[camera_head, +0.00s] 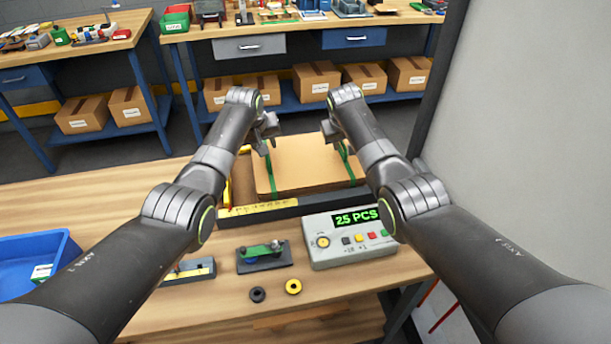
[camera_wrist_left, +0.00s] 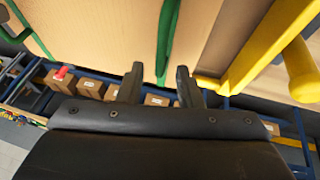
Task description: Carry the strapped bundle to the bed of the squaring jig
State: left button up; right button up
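The strapped bundle (camera_head: 303,162) is a flat tan stack with a green strap near each side. It overlaps the area of the squaring jig behind its dark front rail (camera_head: 315,200); I cannot tell whether it touches the bed. The jig has a yellow ruler and yellow parts at left. My left gripper (camera_head: 266,132) is at the bundle's left strap. In the left wrist view, its fingers (camera_wrist_left: 160,82) are apart, with the green strap (camera_wrist_left: 166,40) seen between and beyond them. My right gripper (camera_head: 331,132) is near the right strap; its finger gap is unclear.
A counter box reading "25 PCS" (camera_head: 348,240) stands in front of the jig. A small green-levered device (camera_head: 263,254), black and yellow rings (camera_head: 293,286) and a blue bin (camera_head: 35,262) are on the bench. A pale wall (camera_head: 530,130) closes off the right.

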pick_arm(q)
jog(key=v, duration=1.1)
pick_arm(e)
jog(key=v, duration=1.2)
pick_arm(q)
jog(key=shift+a+r, duration=0.1)
pick_arm(e)
jog(key=shift+a, duration=0.1)
